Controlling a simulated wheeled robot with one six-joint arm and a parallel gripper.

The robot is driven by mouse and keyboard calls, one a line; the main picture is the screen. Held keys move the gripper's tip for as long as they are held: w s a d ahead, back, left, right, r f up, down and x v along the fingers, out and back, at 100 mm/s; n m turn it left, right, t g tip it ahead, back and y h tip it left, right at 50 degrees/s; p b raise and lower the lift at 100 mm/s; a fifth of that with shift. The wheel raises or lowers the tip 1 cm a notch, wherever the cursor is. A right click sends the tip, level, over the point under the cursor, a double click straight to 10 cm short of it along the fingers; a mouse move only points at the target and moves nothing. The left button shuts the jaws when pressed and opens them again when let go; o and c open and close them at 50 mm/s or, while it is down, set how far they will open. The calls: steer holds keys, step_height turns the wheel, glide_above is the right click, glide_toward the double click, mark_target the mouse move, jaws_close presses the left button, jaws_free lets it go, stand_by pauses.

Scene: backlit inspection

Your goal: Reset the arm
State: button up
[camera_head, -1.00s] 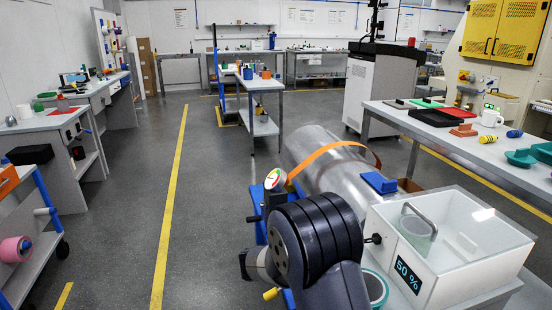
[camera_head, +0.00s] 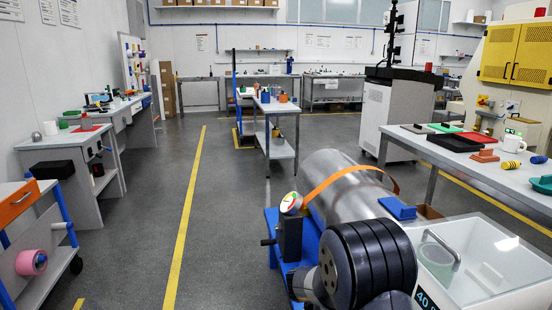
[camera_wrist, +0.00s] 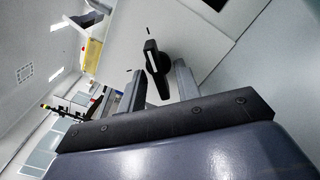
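In the wrist view my gripper (camera_wrist: 158,78) shows two grey fingers standing apart, with nothing clearly held between them. A black bar-shaped knob (camera_wrist: 157,62) on a pale panel (camera_wrist: 195,35) shows in and beyond the gap; whether a finger touches it I cannot tell. In the head view my dark ribbed arm (camera_head: 368,265) is folded low in front of a white box with a clear top (camera_head: 490,290). The gripper itself is hidden there. The box's display (camera_head: 425,300) is partly cut off and reads "40".
A metal cylinder (camera_head: 345,200) with an orange strap (camera_head: 335,180) lies on a blue stand beside my arm, with a dial gauge (camera_head: 291,203) at its left. A table (camera_head: 440,160) with trays and a mug stands right. The floor at left centre (camera_head: 225,230) is clear.

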steer(key=shift+f, duration=0.1)
steer(key=a, duration=0.3)
steer(key=s+a+p, duration=0.1)
steer(key=a, duration=0.3)
steer(key=s+a, duration=0.1)
steer(key=a, duration=0.2)
steer(key=shift+a+p, duration=0.3)
steer(key=shift+a, duration=0.05)
steer(key=d, duration=0.3)
steer(key=w+d, duration=0.1)
steer(key=d, duration=0.3)
steer(key=w+d+b, duration=0.1)
steer(key=d, duration=0.3)
steer(key=shift+r, duration=0.3)
steer(key=n+p, duration=0.3)
steer(key=shift+a+n+p, duration=0.15)
steer(key=shift+n+p, duration=0.15)
steer(key=shift+s+f+n+p, duration=0.1)
steer(key=shift+f+n+p, duration=0.05)
steer(key=shift+n+p, duration=0.65)
steer(key=shift+s+f+n+p, duration=0.15)
steer(key=shift+n+p, duration=0.3)
steer(key=shift+n, duration=0.55)
steer(key=shift+w, duration=0.1)
steer(key=shift+r, duration=0.1)
